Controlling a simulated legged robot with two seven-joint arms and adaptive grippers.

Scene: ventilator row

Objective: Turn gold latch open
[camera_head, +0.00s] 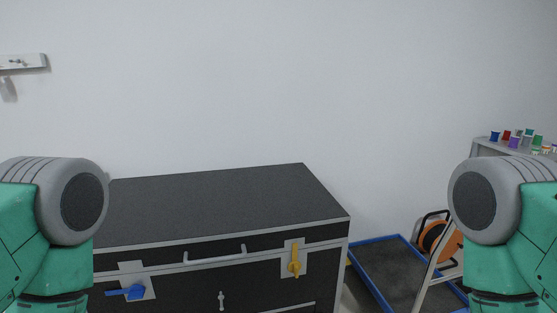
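The gold latch (295,261) is on the front face of a black case (215,207) with grey edges, near its right end. Its handle stands upright on a light metal plate. A blue latch (128,291) is on the left of the same face, its handle lying sideways. Only green and grey links of my two arms show, at the left and right edges of the picture. Both grippers are out of view, and nothing of mine is seen touching the latch.
A grey handle (214,256) and a small silver fitting (221,299) are on the case front. Right of the case is a blue-edged platform (381,239) on the floor. An orange reel (437,240) and a shelf with several coloured containers (515,139) stand beyond it.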

